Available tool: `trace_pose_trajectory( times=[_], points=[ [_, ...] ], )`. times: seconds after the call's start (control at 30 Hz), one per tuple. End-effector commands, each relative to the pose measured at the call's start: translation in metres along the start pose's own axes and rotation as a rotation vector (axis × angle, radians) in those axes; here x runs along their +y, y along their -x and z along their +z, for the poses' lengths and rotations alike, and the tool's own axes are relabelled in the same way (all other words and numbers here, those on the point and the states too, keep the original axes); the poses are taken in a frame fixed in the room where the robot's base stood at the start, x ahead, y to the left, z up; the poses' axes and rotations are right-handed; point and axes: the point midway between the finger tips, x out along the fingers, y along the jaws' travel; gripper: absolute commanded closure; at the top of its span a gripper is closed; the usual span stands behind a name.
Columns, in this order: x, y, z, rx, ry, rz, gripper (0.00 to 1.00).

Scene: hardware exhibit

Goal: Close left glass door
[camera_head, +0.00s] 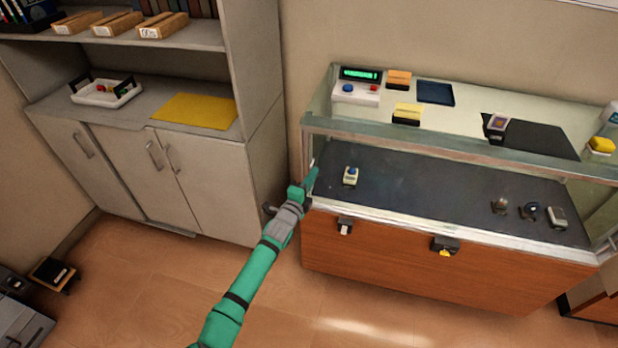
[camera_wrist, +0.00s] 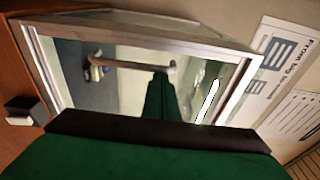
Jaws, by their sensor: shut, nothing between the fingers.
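The glass display case (camera_head: 450,208) stands at the right in the head view, on a reddish-brown wooden base. My gripper (camera_head: 311,180) is at the front left corner of the case, close to its left upright. The wrist view shows my green fingers (camera_wrist: 160,80) together, with nothing between them, in front of a metal-framed glass pane (camera_wrist: 215,85). A white strip, perhaps a handle (camera_wrist: 208,101), lies just right of the fingers. I cannot tell how far the left glass door is open. My arm and fingers hide part of the case's left edge.
Inside the case are a small blue-topped device (camera_head: 350,176) and several small items at right. A grey cabinet (camera_head: 190,180) stands left, close to my arm. The wooden floor (camera_head: 150,285) is clear in front.

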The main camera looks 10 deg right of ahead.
Motion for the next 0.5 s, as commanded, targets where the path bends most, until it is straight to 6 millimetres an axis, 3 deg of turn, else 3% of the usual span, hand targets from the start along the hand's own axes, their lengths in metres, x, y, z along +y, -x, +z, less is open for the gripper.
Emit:
trace_pose_trajectory(
  times=[0.5],
  points=[
    [-0.0005, -0.0001, 0.0055, -0.005, -0.002, 0.001, 1.0]
  ],
)
